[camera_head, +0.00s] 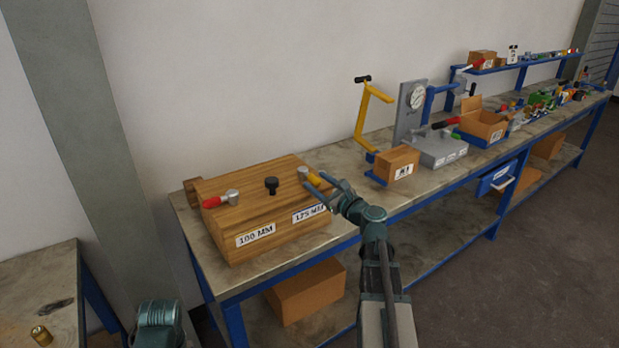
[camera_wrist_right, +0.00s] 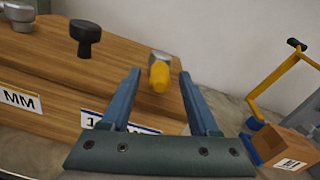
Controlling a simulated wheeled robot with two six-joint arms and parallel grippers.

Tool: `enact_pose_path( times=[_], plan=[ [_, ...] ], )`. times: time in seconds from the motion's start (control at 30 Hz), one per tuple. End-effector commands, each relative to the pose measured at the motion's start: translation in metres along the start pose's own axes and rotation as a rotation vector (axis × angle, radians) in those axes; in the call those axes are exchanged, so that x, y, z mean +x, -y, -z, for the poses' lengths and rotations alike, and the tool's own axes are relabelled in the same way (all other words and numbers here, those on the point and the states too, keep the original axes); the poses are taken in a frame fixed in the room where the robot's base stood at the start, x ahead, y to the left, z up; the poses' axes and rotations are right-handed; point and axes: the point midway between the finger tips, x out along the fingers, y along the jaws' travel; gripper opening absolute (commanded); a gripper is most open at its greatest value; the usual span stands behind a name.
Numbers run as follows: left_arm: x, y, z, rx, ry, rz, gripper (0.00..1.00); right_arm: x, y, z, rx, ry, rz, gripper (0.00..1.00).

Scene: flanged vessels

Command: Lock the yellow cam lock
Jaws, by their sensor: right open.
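The yellow cam lock (camera_head: 314,180) sits at the right end of the top of a wooden block (camera_head: 258,212), with a grey metal hub. Its yellow handle (camera_wrist_right: 159,77) points towards my right gripper in the right wrist view. My right gripper (camera_head: 327,182) is open at the block's right end. In the right wrist view its two blue fingers (camera_wrist_right: 160,74) stand on either side of the handle, with gaps on both sides. Whether the handle lies at fingertip depth is hard to tell.
A red-handled cam lock (camera_head: 213,202) and a black knob (camera_head: 271,185) share the block's top. To the right on the bench stand a yellow crank-shaped frame (camera_head: 361,120), a small cardboard box (camera_head: 397,164) and a gauge stand (camera_head: 410,105). The bench front beside the block is bare.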

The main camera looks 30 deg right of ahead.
Motion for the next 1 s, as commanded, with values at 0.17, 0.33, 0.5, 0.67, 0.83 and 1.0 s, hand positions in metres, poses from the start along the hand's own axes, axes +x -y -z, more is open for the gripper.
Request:
enact_pose_path(
  times=[0.17,0.33,0.5,0.67,0.83,1.0],
  plan=[
    [0.0,0.0,0.0,0.0,0.0,0.0,0.61,0.029,0.001,0.0,0.0,0.0,-0.002,0.61],
    [0.0,0.0,0.0,0.0,0.0,0.0,0.61,0.041,0.001,0.0,0.0,0.0,0.0,0.61],
    [0.0,0.0,0.0,0.0,0.0,0.0,0.61,0.045,0.0,0.0,0.0,0.0,0.0,0.61],
    [0.0,0.0,0.0,0.0,0.0,0.0,0.61,0.044,0.0,0.0,0.0,0.0,0.0,0.61],
    [0.0,0.0,0.0,0.0,0.0,0.0,0.61,0.044,0.0,0.0,0.0,0.0,0.0,0.4],
    [0.0,0.0,0.0,0.0,0.0,0.0,0.61,0.044,0.0,0.0,0.0,0.0,0.0,0.09]
  ],
)
